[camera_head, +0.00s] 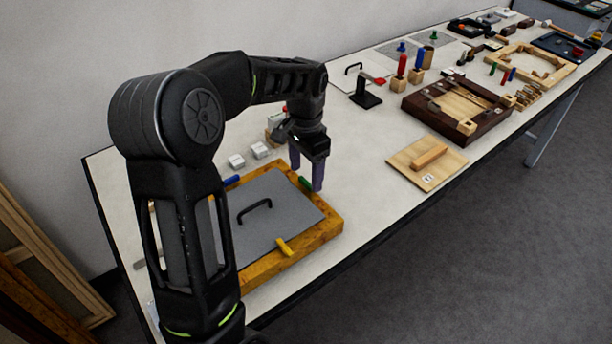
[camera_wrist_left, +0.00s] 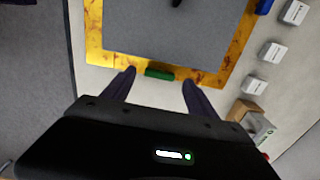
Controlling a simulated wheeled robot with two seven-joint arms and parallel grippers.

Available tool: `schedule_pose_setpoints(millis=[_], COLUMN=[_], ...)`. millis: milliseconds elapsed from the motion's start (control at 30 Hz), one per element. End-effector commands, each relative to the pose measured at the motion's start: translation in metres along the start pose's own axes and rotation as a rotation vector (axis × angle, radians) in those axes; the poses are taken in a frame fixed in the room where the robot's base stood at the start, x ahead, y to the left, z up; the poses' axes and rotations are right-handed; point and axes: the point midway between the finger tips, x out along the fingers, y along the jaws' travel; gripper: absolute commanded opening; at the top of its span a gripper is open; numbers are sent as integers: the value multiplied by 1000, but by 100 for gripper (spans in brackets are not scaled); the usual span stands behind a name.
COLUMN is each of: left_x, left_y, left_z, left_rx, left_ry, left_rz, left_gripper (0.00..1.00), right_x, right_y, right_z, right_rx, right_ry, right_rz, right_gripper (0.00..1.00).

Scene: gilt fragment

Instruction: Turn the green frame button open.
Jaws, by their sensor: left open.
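The green frame button (camera_head: 305,182) lies on the right-hand rail of the golden wooden frame (camera_head: 328,229), at the edge of the grey panel (camera_head: 288,210). In the left wrist view the green button (camera_wrist_left: 160,74) lies lengthwise along the frame's near rail (camera_wrist_left: 125,66). My left gripper (camera_head: 305,184) hangs over that rail with its purple fingers pointing down. In the left wrist view its fingers (camera_wrist_left: 158,84) are spread apart, one on each side of the button, with nothing between them gripped. Whether they touch it cannot be told. My right gripper is not in view.
A yellow button (camera_head: 284,247) and a blue button (camera_head: 232,180) sit on other rails. A black handle (camera_head: 254,208) stands on the panel. Small white blocks (camera_head: 260,150) stand behind the frame. A wooden board (camera_head: 427,162) lies to the right, with clear table between.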

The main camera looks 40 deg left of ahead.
Motion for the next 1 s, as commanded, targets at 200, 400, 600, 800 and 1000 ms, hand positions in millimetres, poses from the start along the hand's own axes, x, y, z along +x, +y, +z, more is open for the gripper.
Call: schedule_pose_setpoints(millis=[200, 400, 600, 800, 1000], left_x=[-36, -58, -60, -60, -60], left_y=[0, 0, 0, 0, 0], left_z=[-1, 0, 0, 0, 0], left_rx=[1, 1, 1, 1, 1], left_ry=[4, 2, 1, 0, 0], left_rz=[-1, 0, 1, 0, 0], left_gripper=[67, 67, 67, 67, 67], right_x=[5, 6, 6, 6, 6], right_y=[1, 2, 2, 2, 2], right_z=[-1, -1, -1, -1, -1], right_rx=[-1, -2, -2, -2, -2], right_ry=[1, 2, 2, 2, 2], right_rz=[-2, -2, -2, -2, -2], right_gripper=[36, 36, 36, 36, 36])
